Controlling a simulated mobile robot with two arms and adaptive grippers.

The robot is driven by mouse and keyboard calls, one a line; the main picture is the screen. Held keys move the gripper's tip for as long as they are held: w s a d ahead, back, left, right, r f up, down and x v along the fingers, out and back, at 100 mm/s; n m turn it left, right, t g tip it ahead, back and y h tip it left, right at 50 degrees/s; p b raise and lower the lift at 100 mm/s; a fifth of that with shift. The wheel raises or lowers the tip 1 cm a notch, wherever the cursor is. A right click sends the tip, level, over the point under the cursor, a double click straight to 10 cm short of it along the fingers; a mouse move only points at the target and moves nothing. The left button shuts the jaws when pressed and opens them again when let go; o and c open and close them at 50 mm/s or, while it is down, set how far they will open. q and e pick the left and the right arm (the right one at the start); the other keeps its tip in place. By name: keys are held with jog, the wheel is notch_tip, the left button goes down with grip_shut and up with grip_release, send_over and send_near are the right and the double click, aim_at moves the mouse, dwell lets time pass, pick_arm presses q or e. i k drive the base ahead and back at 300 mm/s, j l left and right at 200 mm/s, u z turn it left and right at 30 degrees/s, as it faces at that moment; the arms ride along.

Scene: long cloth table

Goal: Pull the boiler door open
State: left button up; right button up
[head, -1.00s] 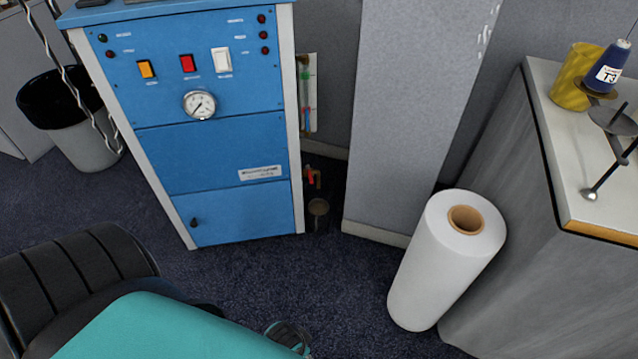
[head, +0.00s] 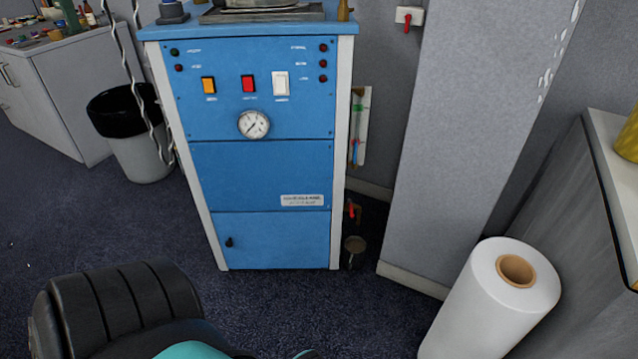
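The boiler (head: 262,165) is a blue cabinet with pale side edges, standing on the dark carpet ahead. Its door (head: 275,238) is the lowest blue panel. It looks shut, flush with the front. A small black knob (head: 229,242) sits near the door's left edge. Above are a round gauge (head: 253,124), orange, red and white switches, and small lamps. Neither of my grippers can be made out in the head view, and nothing is seen touching the door.
A black ribbed shape (head: 118,300) fills the lower left. A white roll (head: 495,300) stands at the lower right, near a grey cabinet. A bin (head: 140,135) is left of the boiler, a pillar (head: 455,130) right. Carpet before the door is clear.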

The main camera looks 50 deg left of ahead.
aim_at(290, 238)
jog(key=u, duration=1.85)
